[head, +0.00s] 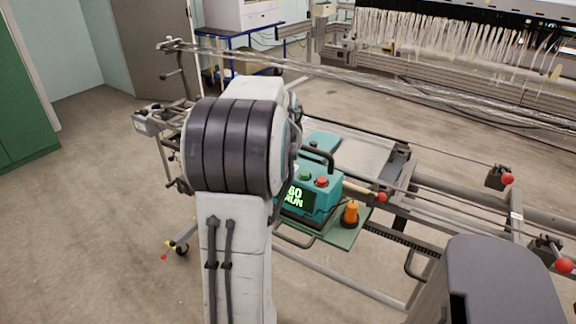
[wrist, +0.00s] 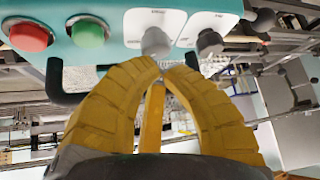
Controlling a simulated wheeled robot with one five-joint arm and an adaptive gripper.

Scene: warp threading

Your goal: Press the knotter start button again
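The teal knotter (head: 325,196) stands on a green tray (head: 345,234) at the loom frame. Its dark display shows green characters, with RUN on the lower line. A green button (head: 305,177) and a red button (head: 321,182) are on its top. In the wrist view the green button (wrist: 90,32) and red button (wrist: 30,36) are at the upper left, beside two grey knobs (wrist: 155,41). My gripper (wrist: 164,66) has its yellow fingertips together, close below the nearer knob and to the right of the green button. Contact cannot be told. My arm hides the gripper in the head view.
An orange-and-black object (head: 351,213) stands on the tray beside the knotter. A black handle (head: 318,157) arches at the knotter. Rails with red knobs (head: 508,179) run to the right, and warp threads stretch behind. Bare floor (head: 80,220) lies at left.

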